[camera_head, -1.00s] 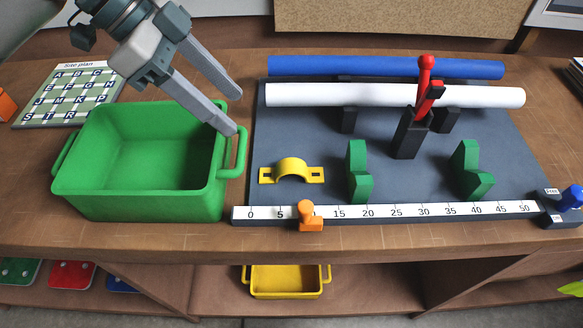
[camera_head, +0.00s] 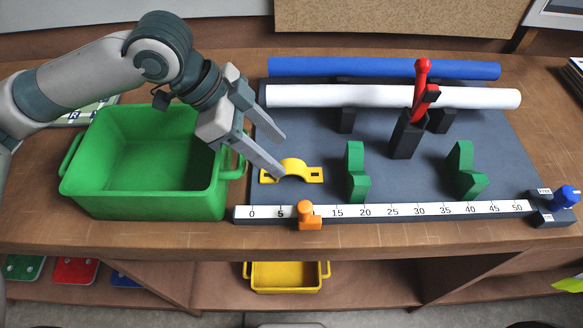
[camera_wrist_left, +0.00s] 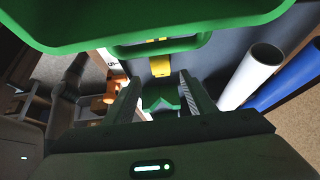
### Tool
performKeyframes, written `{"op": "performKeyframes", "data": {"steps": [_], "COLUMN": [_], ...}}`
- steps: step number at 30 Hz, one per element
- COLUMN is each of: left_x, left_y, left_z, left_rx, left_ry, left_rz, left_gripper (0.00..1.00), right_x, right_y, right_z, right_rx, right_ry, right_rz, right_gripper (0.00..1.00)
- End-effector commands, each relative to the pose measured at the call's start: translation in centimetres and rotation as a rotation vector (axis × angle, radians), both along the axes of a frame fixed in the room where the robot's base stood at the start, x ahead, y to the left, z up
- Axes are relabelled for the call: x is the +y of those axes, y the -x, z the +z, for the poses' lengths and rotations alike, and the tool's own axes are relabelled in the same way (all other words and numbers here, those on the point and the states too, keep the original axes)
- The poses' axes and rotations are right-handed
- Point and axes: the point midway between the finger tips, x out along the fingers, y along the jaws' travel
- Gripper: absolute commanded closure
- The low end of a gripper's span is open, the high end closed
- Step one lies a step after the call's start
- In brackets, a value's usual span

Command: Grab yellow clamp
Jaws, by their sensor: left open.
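The yellow clamp (camera_head: 293,170), an arch with two flat slotted ends, lies on the dark board (camera_head: 400,180) just behind the ruler's left end. It also shows in the left wrist view (camera_wrist_left: 160,67), partly hidden behind the green bin's handle. My left gripper (camera_head: 282,156) is open and empty. Its near fingertip overlaps the clamp's left part in the head view, and its far finger is behind the clamp. I cannot tell whether they touch. In the left wrist view the clamp appears beyond the two fingers, roughly between them. My right gripper is not in view.
A green bin (camera_head: 150,205) stands left of the board, its handle close to my left gripper. An orange slider (camera_head: 307,214) sits on the white ruler (camera_head: 390,209). Green brackets (camera_head: 356,172), a red-handled tool (camera_head: 422,85), and white (camera_head: 350,96) and blue (camera_head: 340,67) tubes occupy the board.

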Motion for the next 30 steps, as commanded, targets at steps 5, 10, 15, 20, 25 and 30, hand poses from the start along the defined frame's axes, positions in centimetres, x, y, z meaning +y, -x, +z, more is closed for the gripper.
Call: {"op": "performKeyframes", "data": {"steps": [5,10,15,20,25,30], "left_x": [0.0,-0.2,-1.0,-2.0,-2.5,-2.5], "left_y": [0.0,0.0,-0.1,-0.2,-0.2,-0.2], "left_z": [0.0,-0.3,-1.7,-3.6,-4.5,-4.6], "left_rx": [0.000,0.004,0.004,0.004,0.001,0.000], "left_ry": [0.000,0.000,0.000,0.000,0.000,0.000], "left_rz": [0.000,0.000,0.000,-0.001,-0.001,0.000], "left_gripper": [0.50,0.50,0.50,0.50,0.50,0.50], "right_x": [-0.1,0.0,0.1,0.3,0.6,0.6], "right_y": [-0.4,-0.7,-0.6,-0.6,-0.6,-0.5], "right_z": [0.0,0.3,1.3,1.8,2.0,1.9], "right_rx": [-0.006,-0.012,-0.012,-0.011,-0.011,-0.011], "right_ry": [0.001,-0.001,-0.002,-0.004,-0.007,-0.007], "right_rz": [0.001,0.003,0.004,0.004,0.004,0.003], "right_gripper": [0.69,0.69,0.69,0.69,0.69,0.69]}}
